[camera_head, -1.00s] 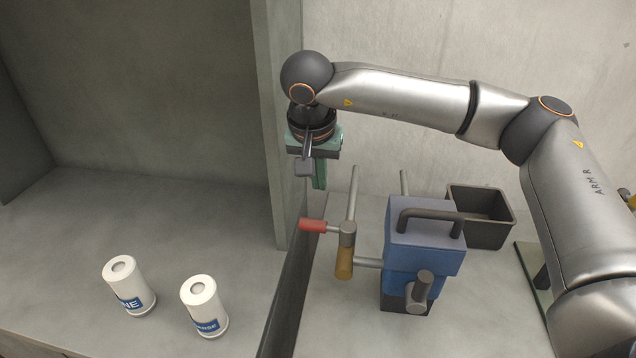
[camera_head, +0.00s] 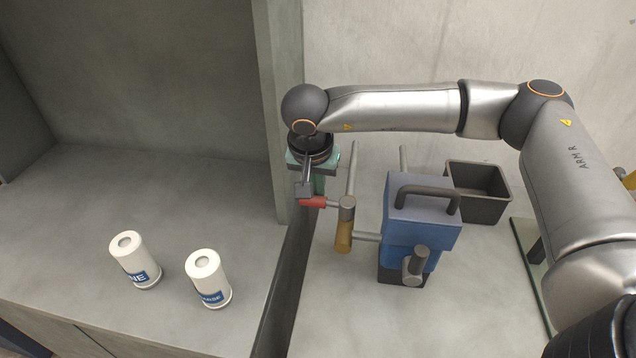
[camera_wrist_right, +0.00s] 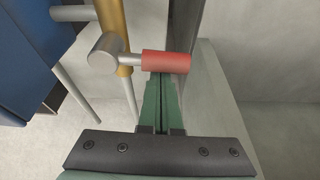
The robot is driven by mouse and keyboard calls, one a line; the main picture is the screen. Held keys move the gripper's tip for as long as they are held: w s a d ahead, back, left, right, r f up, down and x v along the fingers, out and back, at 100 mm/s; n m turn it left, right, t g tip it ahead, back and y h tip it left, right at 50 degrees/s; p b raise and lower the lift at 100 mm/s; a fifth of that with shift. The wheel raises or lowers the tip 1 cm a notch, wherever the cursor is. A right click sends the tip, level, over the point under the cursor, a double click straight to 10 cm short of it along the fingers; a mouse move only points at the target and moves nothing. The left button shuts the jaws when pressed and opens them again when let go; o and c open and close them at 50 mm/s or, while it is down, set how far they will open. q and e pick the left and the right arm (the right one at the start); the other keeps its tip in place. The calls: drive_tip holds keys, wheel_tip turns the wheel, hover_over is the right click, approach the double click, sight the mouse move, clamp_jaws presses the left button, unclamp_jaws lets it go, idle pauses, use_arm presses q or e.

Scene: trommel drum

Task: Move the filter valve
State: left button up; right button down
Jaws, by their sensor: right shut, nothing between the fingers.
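The filter valve has a red handle (camera_head: 313,202) on a grey joint, above a brass-coloured section (camera_head: 343,237) of pipe. The pipe joins a blue filter unit (camera_head: 424,206) with a dark top handle. My right gripper (camera_head: 319,186) has green fingers and is at the red handle, pointing down. In the right wrist view the shut, empty fingers (camera_wrist_right: 160,84) end right at the red handle (camera_wrist_right: 166,66). I cannot tell whether they touch it. My left gripper is not in view.
Two white canisters (camera_head: 135,261) (camera_head: 208,280) with blue labels stand on the left counter. A dark open bin (camera_head: 480,190) stands behind the filter unit at right. A concrete pillar (camera_head: 283,110) and a dark divider (camera_head: 285,285) run close to the valve's left side.

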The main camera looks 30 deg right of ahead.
drive_tip(key=shift+s+a+f+n+b, duration=0.1)
drive_tip(key=shift+s+a+n+b, duration=0.3)
drive_tip(key=shift+s+a, duration=0.1)
drive_tip(key=v, duration=1.2)
drive_tip(key=shift+d+r+b, duration=0.35)
drive_tip(key=shift+r+b, duration=0.1)
